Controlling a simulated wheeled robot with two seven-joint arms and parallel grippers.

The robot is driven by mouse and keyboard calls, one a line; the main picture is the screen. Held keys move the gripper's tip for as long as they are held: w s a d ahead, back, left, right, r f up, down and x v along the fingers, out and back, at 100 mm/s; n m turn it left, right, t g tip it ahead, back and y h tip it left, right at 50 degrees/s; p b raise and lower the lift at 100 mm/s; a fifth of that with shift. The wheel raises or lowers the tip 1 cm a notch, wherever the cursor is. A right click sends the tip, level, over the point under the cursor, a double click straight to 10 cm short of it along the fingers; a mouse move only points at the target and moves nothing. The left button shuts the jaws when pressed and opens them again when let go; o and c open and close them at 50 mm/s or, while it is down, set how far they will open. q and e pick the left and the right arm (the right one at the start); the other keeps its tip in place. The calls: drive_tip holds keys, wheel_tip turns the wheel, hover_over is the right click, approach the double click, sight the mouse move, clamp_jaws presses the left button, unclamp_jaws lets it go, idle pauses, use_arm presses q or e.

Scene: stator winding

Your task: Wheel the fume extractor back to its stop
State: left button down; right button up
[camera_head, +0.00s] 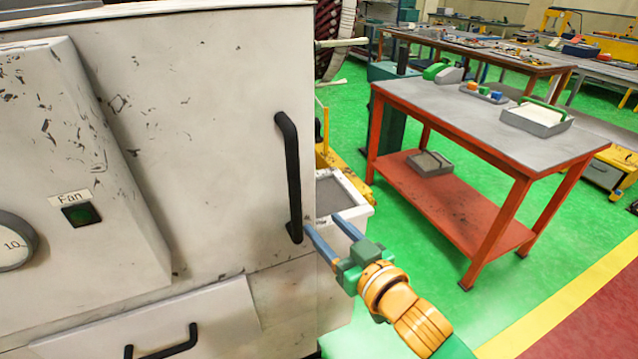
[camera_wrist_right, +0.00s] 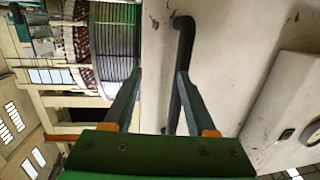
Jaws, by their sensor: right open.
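The fume extractor (camera_head: 215,130) appears to be the large scuffed white cabinet filling the left of the head view, with a switch labelled Fan (camera_head: 82,214). A black vertical bar handle (camera_head: 291,175) is on its right side; it also shows in the right wrist view (camera_wrist_right: 183,45). My right gripper (camera_head: 322,223) is open and empty near the handle's lower end. In the wrist view the handle passes close by the right-hand finger, partly behind it; I cannot tell whether they touch. My left gripper is not in view. The extractor's wheels and its stop are not clearly visible.
A red-framed table (camera_head: 440,105) with a grey top stands to the right, with trays on it. A white bin (camera_head: 345,195) is just behind my right gripper. A lower black handle (camera_head: 165,345) is on the cabinet's front.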

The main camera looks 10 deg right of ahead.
sight(298, 198)
drive_tip(key=r, duration=0.2)
drive_tip(key=s+a+r+y, duration=0.1)
drive_tip(key=s+a+r+n+y, duration=0.1)
drive_tip(key=r, duration=0.1)
drive_tip(key=shift+a+r+p, duration=0.15)
drive_tip(key=shift+r+p, duration=0.15)
drive_tip(key=p+x, duration=0.1)
drive_tip(key=x, duration=0.5)
drive_tip(key=shift+w, duration=0.3)
clamp_jaws()
idle(0.5)
